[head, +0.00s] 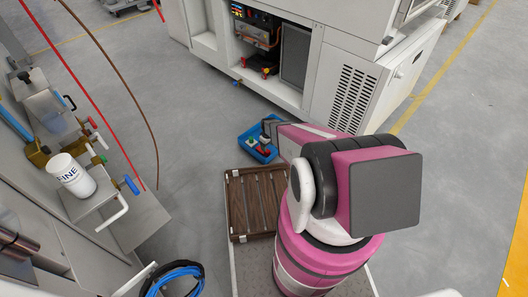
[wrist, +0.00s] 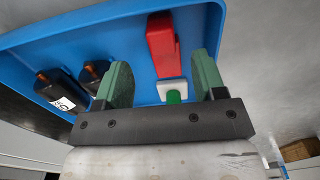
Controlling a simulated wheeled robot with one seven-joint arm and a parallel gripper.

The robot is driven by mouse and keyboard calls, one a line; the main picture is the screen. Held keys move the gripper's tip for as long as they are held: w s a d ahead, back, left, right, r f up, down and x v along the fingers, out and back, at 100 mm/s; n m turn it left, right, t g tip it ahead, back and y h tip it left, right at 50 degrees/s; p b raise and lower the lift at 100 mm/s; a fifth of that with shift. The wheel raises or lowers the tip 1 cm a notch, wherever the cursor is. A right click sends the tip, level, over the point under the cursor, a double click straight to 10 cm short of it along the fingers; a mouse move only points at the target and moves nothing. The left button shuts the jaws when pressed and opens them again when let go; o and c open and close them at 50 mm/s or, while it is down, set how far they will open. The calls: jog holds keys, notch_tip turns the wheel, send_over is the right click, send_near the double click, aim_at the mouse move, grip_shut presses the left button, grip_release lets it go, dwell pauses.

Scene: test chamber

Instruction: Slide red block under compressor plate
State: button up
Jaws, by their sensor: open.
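A red block (wrist: 161,45) lies in a blue bin (wrist: 60,40) in the wrist view. The bin also shows on the floor in the head view (head: 246,137). My gripper (wrist: 162,62) is open, its two green fingers spread; in the picture the block's lower end appears between the fingertips, with no visible grip on it. In the head view, my arm partly covers the bin. An open cabinet (head: 309,107) stands behind it, with red and black machinery (head: 262,68) low inside, perhaps the compressor; I cannot make out its plate.
A white-and-green piece (wrist: 171,90) lies by the red block, and two dark cylinders (wrist: 58,92) lie at the bin's left. A brown slatted crate (head: 231,205) is near the bin. A bench with a white canister (head: 72,175) stands left. Floor right is clear.

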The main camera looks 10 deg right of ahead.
aim_at(268, 151)
notch_tip(268, 151, down, 8)
jog(key=shift+s+r, duration=0.1)
jog(key=shift+r, duration=0.05)
dwell(0.3)
jog(key=shift+r, duration=0.1)
jog(key=c, duration=1)
